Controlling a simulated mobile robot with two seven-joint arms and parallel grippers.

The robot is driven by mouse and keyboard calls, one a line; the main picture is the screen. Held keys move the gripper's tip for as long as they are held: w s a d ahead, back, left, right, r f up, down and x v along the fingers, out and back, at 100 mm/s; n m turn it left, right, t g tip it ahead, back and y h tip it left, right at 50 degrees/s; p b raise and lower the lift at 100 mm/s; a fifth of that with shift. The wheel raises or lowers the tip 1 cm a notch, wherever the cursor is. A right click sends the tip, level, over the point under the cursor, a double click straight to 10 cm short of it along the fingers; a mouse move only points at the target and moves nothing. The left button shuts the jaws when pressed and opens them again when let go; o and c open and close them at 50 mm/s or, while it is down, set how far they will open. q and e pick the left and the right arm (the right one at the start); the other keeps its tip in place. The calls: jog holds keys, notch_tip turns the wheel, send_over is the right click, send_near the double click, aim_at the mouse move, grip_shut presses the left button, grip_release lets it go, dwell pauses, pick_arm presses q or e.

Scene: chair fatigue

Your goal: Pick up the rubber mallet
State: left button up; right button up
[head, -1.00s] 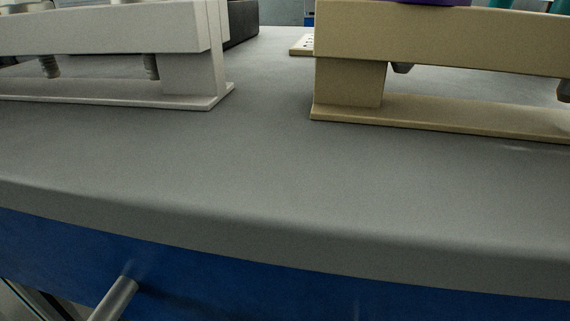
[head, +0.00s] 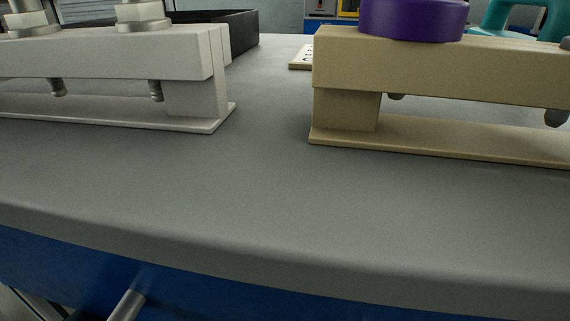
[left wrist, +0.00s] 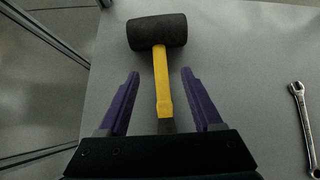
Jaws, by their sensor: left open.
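The rubber mallet, with a black head (left wrist: 157,32) and a yellow handle (left wrist: 161,80), lies on the grey table in the left wrist view. Its head points away from my gripper. My left gripper (left wrist: 160,78) is open, with one purple finger on each side of the handle, both apart from it in the picture. The near end of the handle is dark and partly hidden by the gripper body. The mallet does not show in the head view. My right gripper is in neither view.
A wrench (left wrist: 304,125) lies right of the mallet. The grey table (head: 270,185) carries a white fixture (head: 195,60) at left and a beige fixture (head: 345,75) with a purple round part (head: 412,18) at right. A black tray (head: 243,30) stands behind. The table's front is clear.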

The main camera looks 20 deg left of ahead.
pick_arm(q)
jog(key=b+x, duration=0.6)
jog(key=shift+w+f, duration=0.15)
jog(key=shift+f, duration=0.25)
jog(key=shift+w+a+f+b, duration=0.2)
jog(key=shift+w+b, duration=0.2)
jog(key=shift+b, duration=0.25)
grip_shut()
dwell(0.7)
